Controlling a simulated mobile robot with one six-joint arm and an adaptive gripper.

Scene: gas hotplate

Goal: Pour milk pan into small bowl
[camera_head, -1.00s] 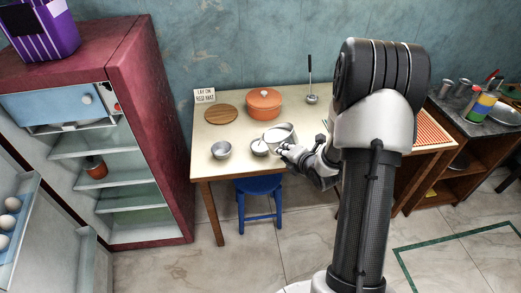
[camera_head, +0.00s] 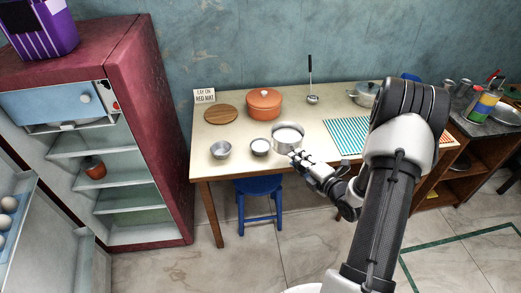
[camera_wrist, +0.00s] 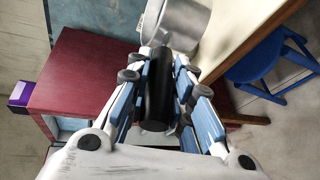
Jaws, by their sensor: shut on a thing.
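My gripper (camera_head: 300,158) is shut on the black handle of the milk pan (camera_head: 288,132), a steel pan with white contents. The pan is about level, raised beside and to the right of a small bowl (camera_head: 260,152). That bowl stands on the table and shows white inside. A second metal bowl (camera_head: 221,155) stands to its left and looks grey inside. In the wrist view the black handle (camera_wrist: 158,95) lies between the blue-padded fingers, with the pan's steel side (camera_wrist: 180,25) beyond; the pan's inside is hidden there.
On the table (camera_head: 205,168) are an orange lidded pot (camera_head: 264,103), a round wooden board (camera_head: 221,114), a ladle (camera_head: 312,98), a lidded steel pot (camera_head: 364,95) and a blue striped mat (camera_head: 350,135). A blue stool (camera_head: 259,186) stands below the front edge.

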